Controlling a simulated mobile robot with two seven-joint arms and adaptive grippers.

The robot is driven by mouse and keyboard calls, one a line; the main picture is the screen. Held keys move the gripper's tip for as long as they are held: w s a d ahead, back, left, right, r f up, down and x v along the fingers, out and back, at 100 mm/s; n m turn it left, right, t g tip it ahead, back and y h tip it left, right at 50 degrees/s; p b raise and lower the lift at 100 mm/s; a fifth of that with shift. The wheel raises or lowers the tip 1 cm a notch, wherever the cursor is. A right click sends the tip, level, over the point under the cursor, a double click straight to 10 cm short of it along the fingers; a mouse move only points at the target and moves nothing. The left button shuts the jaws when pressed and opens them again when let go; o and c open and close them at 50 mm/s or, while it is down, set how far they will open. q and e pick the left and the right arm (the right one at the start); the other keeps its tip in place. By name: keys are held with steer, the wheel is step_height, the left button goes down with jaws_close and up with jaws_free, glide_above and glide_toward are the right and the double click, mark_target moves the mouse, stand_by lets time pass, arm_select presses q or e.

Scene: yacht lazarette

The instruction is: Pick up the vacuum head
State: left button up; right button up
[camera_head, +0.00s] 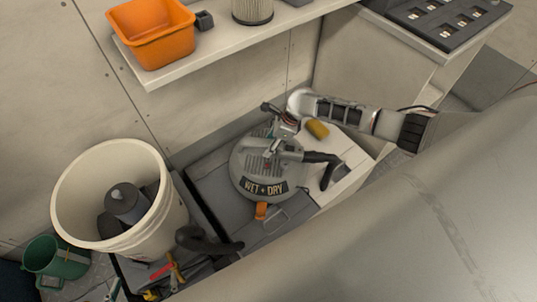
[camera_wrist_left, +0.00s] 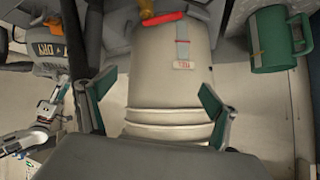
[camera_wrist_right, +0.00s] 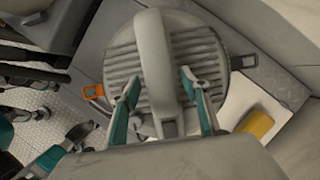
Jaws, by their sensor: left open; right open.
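The vacuum head (camera_head: 248,168) is a round grey ribbed lid labelled "WET + DRY", with an orange latch at its front. It sits low, between the white bucket and the white box. My right gripper (camera_head: 275,145) is over it. In the right wrist view, the open fingers of my right gripper (camera_wrist_right: 160,82) are on either side of the raised grey handle of the vacuum head (camera_wrist_right: 200,52); I cannot tell whether they touch it. My left gripper (camera_wrist_left: 155,88) is open in the left wrist view, facing the bucket (camera_wrist_left: 165,75), with nothing visibly held. The vacuum head's label shows at that view's left (camera_wrist_left: 45,48).
The white bucket (camera_head: 178,218) holds dark parts. A green mug (camera_head: 58,262) and tools lie low at left. A yellow sponge (camera_head: 317,128) lies on the white box beside the head. Above, a shelf (camera_head: 225,48) holds an orange bin (camera_head: 152,42).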

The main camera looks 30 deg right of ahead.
steer(key=shift+r, duration=0.15)
jaws_close()
steer(key=shift+w+r, duration=0.15)
steer(key=shift+r, duration=0.1)
